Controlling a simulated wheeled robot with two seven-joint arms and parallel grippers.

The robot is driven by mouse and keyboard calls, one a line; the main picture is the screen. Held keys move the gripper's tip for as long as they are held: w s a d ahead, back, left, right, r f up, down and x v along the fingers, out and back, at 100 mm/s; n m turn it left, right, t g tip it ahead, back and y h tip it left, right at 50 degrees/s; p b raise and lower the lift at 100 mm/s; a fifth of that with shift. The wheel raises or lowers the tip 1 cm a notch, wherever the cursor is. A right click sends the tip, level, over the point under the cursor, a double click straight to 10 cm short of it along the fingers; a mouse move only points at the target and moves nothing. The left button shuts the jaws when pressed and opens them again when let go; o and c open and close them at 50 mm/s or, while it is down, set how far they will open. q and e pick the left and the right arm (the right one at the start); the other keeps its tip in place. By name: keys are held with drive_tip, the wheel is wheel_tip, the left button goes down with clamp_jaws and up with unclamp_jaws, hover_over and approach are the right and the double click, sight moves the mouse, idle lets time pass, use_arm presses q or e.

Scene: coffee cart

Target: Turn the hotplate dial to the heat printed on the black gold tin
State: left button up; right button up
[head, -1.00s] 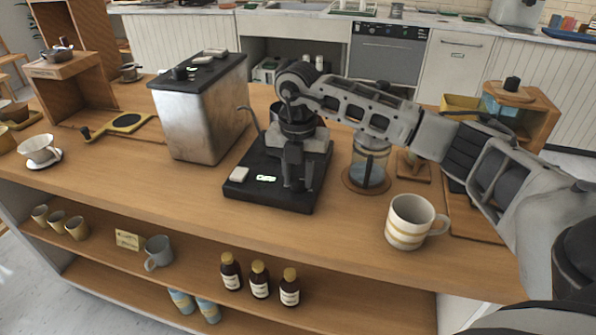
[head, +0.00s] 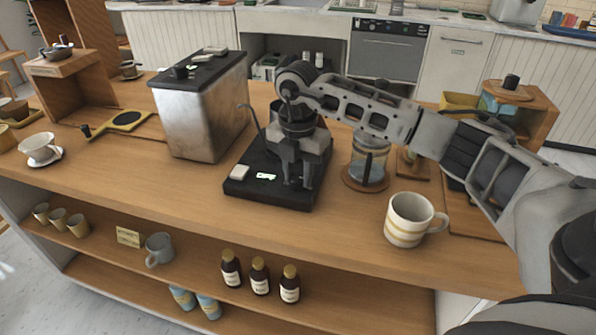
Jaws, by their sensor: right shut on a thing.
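The hotplate (head: 240,188) is a flat black slab on the wooden counter, with a small lit display (head: 266,176) that seems to read OFF. A pale square piece sits at its front left. My right gripper (head: 299,184) points straight down over its front right corner, where the dial would be. Its fingers are shut on the dial, which they hide, so its setting cannot be read. I cannot make out a black gold tin in this view. My left gripper is not in view.
A metal box-shaped machine (head: 203,110) stands left of the hotplate. A glass press (head: 368,160) on a wooden coaster is close on the right, behind a striped mug (head: 409,220). The counter in front is clear. Brown bottles (head: 260,277) stand on the shelf below.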

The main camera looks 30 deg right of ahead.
sight(298, 177)
drive_tip(key=o, duration=1)
drive_tip(key=shift+r, duration=0.1)
drive_tip(key=shift+c, duration=0.2)
wheel_tip(298, 177, up, 16)
